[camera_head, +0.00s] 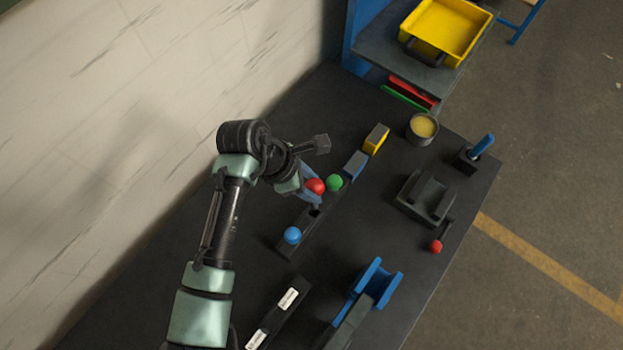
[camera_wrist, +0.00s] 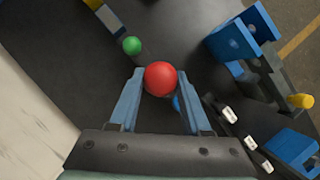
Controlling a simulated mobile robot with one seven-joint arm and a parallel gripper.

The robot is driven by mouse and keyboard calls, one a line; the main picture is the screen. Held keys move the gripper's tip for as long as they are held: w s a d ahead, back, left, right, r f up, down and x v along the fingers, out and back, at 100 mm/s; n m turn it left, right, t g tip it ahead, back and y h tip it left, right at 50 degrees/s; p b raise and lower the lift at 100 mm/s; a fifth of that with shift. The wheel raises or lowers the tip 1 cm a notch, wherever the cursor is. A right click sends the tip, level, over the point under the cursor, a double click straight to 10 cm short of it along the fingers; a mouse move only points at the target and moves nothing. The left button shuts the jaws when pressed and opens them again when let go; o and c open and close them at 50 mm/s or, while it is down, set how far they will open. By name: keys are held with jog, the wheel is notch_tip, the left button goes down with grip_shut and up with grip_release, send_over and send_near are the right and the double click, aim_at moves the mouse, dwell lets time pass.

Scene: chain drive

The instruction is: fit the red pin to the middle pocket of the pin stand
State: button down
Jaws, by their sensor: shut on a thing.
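The red pin's round head (camera_head: 315,186) is between the blue fingers of my gripper (camera_head: 313,195), which is shut on it. In the wrist view the red head (camera_wrist: 160,78) sits between the fingertips (camera_wrist: 157,82); its shaft is hidden. The pin stand (camera_head: 303,224) is a dark bar on the table. A blue pin head (camera_head: 292,235) is at its near left end and a green one (camera_head: 335,183) at its far right end. A dark opening, the middle pocket (camera_head: 314,211), shows between them. The red pin appears held above the stand; its exact height and alignment are unclear.
Beyond the stand are a grey-blue block (camera_head: 355,164), a yellow block (camera_head: 376,139) and a cup (camera_head: 422,128). A dark fixture (camera_head: 425,197) stands right. A blue bracket (camera_head: 376,282) and a labelled black bar (camera_head: 279,312) are nearer.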

aim_at(312, 208)
jog(key=shift+f+b, duration=0.75)
jog(key=shift+f, duration=1.15)
jog(key=shift+p, duration=1.3)
jog(key=shift+f+b, duration=3.15)
jog(key=shift+f, duration=1.9)
jog(key=shift+c, duration=1.4)
grip_release()
